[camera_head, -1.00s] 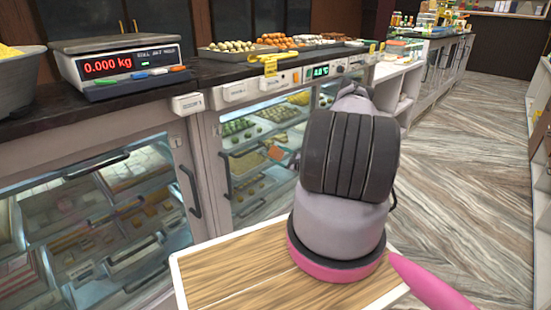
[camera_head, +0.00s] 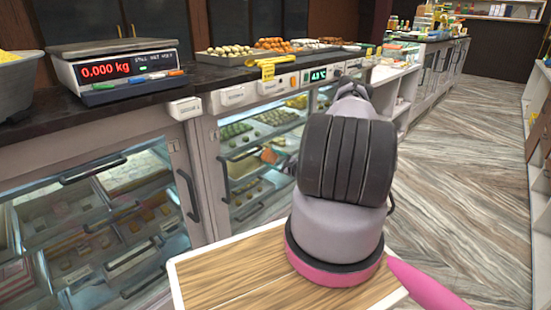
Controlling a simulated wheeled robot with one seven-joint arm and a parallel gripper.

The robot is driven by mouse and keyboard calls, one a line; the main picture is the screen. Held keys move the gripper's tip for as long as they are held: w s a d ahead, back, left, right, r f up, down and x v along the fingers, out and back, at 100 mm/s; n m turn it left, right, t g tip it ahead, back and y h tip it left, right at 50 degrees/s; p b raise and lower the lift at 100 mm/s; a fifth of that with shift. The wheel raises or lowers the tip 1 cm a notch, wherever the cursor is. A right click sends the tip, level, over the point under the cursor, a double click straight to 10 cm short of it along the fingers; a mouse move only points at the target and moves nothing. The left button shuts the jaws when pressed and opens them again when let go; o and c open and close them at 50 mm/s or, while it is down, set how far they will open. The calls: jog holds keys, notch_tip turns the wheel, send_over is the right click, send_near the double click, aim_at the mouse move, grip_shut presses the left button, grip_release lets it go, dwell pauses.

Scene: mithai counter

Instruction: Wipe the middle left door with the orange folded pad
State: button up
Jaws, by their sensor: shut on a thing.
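The orange folded pad (camera_head: 269,155) shows as a small orange patch in front of the glass door (camera_head: 240,196) right of the centre post. That door has a dark vertical handle (camera_head: 224,181) at its left edge. My gripper (camera_head: 282,161) is mostly hidden behind my own arm, with only a dark bit showing beside the pad. It is shut on the pad. I cannot tell whether the pad touches the glass. Another glass door (camera_head: 100,225), with its own dark handle, is at the left.
The dark counter top (camera_head: 60,122) carries a scale (camera_head: 120,72), a grey bowl (camera_head: 20,82) and trays of sweets (camera_head: 265,52). A yellow tag (camera_head: 267,68) hangs at its edge. White shelving (camera_head: 395,88) stands beyond my arm. The wooden floor (camera_head: 460,150) at right is open.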

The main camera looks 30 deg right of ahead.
aim_at(267, 158)
jog(key=shift+s+a, duration=0.4)
jog(key=shift+a, duration=0.8)
jog(key=shift+s+a, duration=0.45)
jog(key=shift+a, duration=0.7)
jog(key=shift+s+a, duration=0.4)
jog(key=shift+a, duration=0.8)
jog(key=shift+r, duration=0.75)
jog(key=shift+w+d, duration=0.35)
jog(key=shift+d, duration=0.55)
jog(key=shift+w+d, duration=0.35)
jog(key=shift+d, duration=0.55)
jog(key=shift+w+d, duration=0.3)
jog(key=shift+d, duration=0.6)
jog(key=shift+w+d, duration=0.25)
jog(key=shift+d, duration=0.65)
jog(key=shift+w+d, duration=0.35)
jog(key=shift+d, duration=0.45)
jog(key=shift+w+d, duration=0.35)
jog(key=shift+d, duration=0.45)
jog(key=shift+r, duration=0.1)
jog(key=v, duration=0.6)
